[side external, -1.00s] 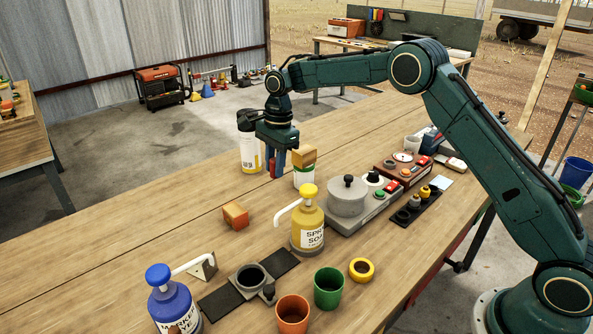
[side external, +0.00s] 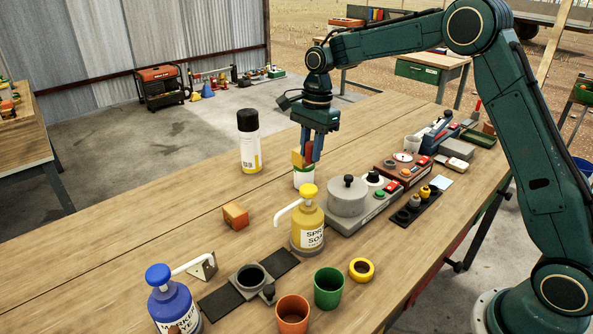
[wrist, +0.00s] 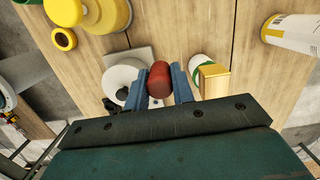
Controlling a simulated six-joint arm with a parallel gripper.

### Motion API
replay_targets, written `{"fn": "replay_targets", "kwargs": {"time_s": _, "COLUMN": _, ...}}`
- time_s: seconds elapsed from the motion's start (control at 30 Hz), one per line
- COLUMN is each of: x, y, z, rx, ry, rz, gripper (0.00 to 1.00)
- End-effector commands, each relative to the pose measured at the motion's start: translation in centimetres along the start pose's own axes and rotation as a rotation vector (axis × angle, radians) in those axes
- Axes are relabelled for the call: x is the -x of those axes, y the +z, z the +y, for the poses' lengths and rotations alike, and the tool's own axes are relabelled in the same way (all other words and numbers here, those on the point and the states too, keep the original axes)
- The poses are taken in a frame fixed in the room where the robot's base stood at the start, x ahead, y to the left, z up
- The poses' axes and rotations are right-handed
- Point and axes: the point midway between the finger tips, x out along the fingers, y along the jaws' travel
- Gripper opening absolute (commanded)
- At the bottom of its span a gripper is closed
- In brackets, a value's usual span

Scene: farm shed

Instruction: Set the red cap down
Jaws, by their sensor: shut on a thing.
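My gripper (side external: 312,152) is shut on the red cap (wrist: 160,78). In the wrist view the cap sits between the two blue fingers (wrist: 159,88). In the side view the cap is mostly hidden. My gripper is close beside a white and green cup (side external: 303,180) with a yellow-orange block (side external: 299,158) on top; the cup also shows just right of the fingers in the wrist view (wrist: 196,62). I cannot tell whether the fingers touch the block. The cap is held above the bench (side external: 200,220).
A grey pot (side external: 347,198) on a base stands right of the cup. A yellow pump bottle (side external: 308,230) stands in front. A white spray can with a black top (side external: 250,155) stands behind left. An orange block (side external: 235,216) lies left, with bare bench around it.

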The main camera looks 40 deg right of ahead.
Motion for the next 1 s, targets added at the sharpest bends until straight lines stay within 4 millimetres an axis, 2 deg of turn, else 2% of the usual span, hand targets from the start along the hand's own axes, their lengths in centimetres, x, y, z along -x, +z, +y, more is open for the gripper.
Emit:
{"fn": "replay_targets", "kwargs": {"time_s": 0.2, "x": 2.5, "y": -2.0, "z": 4.6, "rx": 0.017, "ry": 0.0, "rz": 0.001, "gripper": 0.03}}
{"fn": "replay_targets", "kwargs": {"time_s": 0.5, "x": 4.8, "y": -3.9, "z": 11.5, "rx": 0.046, "ry": 0.004, "rz": 0.001, "gripper": 0.03}}
{"fn": "replay_targets", "kwargs": {"time_s": 0.8, "x": 5.8, "y": -4.7, "z": 18.6, "rx": 0.073, "ry": 0.008, "rz": 0.001, "gripper": 0.03}}
{"fn": "replay_targets", "kwargs": {"time_s": 1.0, "x": 5.8, "y": -4.8, "z": 22.0, "rx": 0.089, "ry": 0.01, "rz": 0.0, "gripper": 0.03}}
